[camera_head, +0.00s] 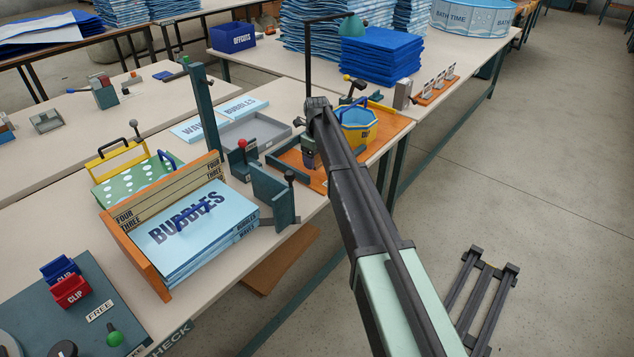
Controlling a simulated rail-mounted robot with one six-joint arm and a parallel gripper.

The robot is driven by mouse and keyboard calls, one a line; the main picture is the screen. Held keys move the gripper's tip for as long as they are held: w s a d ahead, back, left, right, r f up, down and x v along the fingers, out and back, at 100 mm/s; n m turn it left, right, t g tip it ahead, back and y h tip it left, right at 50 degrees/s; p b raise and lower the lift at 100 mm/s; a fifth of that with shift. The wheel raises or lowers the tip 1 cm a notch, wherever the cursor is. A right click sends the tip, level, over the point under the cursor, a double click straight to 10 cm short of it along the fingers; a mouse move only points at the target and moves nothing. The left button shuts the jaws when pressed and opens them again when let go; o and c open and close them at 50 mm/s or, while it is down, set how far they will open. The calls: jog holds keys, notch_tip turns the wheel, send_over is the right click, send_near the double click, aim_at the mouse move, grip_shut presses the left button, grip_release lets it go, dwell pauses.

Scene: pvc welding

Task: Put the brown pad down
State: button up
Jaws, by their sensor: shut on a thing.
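My gripper (311,160) points down at the end of my arm, over the left part of the orange-brown tray (396,127) on the near bench. The arm covers much of it, and its fingertips are small and dark here. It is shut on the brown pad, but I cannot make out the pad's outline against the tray. Whether the pad touches the tray below is hidden.
A red-knobbed clamp (242,160), a grey tray (252,133) and an upright green plate (272,196) are to the left. Stacked BUBBLES sheets (190,235) lie in a wooden holder.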

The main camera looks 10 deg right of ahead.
aim_at(317, 173)
notch_tip(317, 173, down, 4)
jog(key=b, duration=0.4)
jog(key=shift+f+b, duration=0.25)
jog(key=shift+b, duration=0.05)
jog(key=shift+r+p, duration=0.3)
jog(key=shift+f, duration=0.25)
jog(key=o, duration=0.6)
jog(key=shift+r, duration=0.1)
jog(key=shift+c, duration=0.2)
